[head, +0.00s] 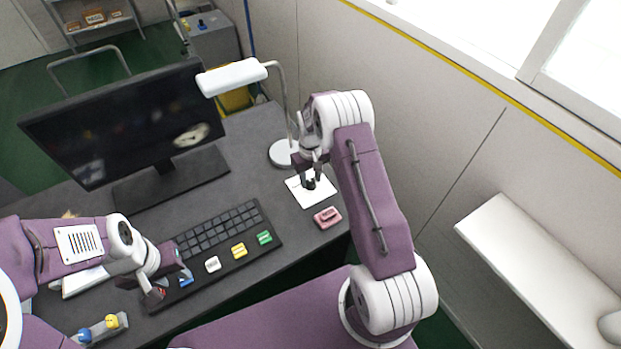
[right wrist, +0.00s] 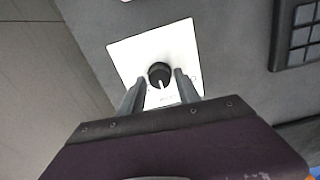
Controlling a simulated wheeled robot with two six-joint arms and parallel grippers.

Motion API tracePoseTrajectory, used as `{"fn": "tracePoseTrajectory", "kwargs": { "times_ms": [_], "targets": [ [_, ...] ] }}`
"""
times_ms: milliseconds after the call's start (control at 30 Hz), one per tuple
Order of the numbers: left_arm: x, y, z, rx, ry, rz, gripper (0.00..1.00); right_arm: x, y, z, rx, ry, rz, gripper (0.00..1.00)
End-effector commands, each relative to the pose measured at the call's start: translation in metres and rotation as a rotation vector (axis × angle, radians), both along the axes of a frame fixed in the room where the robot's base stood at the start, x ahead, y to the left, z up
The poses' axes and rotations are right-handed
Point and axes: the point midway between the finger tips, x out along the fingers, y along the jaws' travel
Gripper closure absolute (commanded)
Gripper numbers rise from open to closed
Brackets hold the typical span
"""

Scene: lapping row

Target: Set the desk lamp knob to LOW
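The desk lamp (head: 232,77) has a white head on a curved grey stem and a round base. Its black knob (head: 310,184) sits on a white plate (head: 294,190) in front of the base. In the right wrist view the knob (right wrist: 159,75) has a white pointer line aimed toward the bottom of the picture; marks on the plate (right wrist: 128,53) are too small to read. My right gripper (right wrist: 160,90) is open, its fingers apart to either side of the knob; contact cannot be told. My left gripper (head: 169,288) looks open, low at the keyboard's left end.
A keyboard (head: 218,232) with white, yellow and green keys lies on the dark desk. A red block-like item (head: 327,217) lies near the plate. A black monitor (head: 130,120) stands at the left. The wall (head: 420,110) rises close to the right.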

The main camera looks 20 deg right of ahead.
Motion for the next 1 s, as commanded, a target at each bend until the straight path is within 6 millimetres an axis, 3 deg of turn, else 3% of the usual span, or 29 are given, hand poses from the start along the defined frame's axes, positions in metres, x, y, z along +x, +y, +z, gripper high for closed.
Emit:
{"fn": "tracePoseTrajectory", "kwargs": {
  "times_ms": [367,733,1000],
  "targets": [
    [0.0,0.0,0.0,0.0,0.0,0.0,0.64,0.0,0.0,0.004,0.0,0.0,0.0,0.49],
    [0.0,0.0,0.001,0.0,0.0,0.0,0.64,0.001,0.0,0.078,0.0,-0.003,0.0,0.49],
    [0.0,0.0,0.001,0.0,0.0,0.0,0.64,0.0,0.0,0.091,0.0,0.001,0.0,0.49]
  ]
}}
